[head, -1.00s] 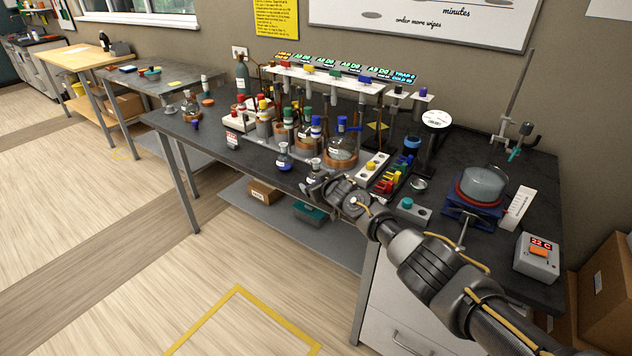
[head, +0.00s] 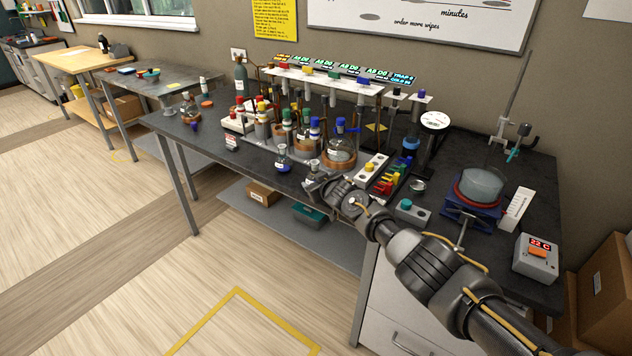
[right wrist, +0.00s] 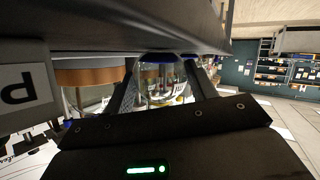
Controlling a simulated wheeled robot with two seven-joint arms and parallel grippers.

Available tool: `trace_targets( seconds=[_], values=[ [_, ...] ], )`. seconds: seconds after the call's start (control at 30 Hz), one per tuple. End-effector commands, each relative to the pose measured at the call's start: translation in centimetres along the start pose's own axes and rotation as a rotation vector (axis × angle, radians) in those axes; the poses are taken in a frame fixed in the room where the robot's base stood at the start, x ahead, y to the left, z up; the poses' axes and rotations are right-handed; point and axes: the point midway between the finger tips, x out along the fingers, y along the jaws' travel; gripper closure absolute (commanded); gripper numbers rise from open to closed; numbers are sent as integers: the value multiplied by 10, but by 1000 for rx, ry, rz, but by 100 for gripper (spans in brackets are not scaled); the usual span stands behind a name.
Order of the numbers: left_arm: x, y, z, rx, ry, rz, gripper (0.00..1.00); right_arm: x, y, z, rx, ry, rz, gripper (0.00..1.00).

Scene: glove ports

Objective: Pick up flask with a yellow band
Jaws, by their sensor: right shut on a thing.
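My right gripper (head: 314,186) is at the front edge of the dark bench, below the rack. It is shut on a small clear glass flask (head: 313,170) with a white label. In the right wrist view the flask (right wrist: 160,82) sits between the two fingers (right wrist: 163,88). A blue edge shows at one end and a little yellow near the other; I cannot tell whether the yellow is a band on this flask. Another small flask (head: 283,161) with blue on it stands just left of the gripper. My left gripper is not in view.
A round flask (head: 341,158) in a cork ring and several capped vessels crowd the bench behind. A white block (head: 372,168) and coloured clips (head: 388,184) lie to the right. A glass pot (head: 481,185) stands farther right. The floor in front is clear.

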Motion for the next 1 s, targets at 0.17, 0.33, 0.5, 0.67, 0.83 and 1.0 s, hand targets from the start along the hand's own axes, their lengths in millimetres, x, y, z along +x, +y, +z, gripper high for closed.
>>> trace_targets(
  seconds=[0.17,0.33,0.5,0.67,0.83,1.0],
  values=[
    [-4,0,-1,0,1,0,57,-5,4,-15,2,3,1,67],
    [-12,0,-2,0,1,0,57,-21,5,-34,2,2,-1,67],
    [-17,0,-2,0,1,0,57,-49,1,-52,1,5,0,67],
    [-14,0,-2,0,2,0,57,-81,-4,-68,1,4,1,67],
    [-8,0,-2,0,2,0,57,-114,-17,-72,0,3,-1,67],
    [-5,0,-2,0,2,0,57,-142,-27,-77,1,2,0,67]
  ],
)
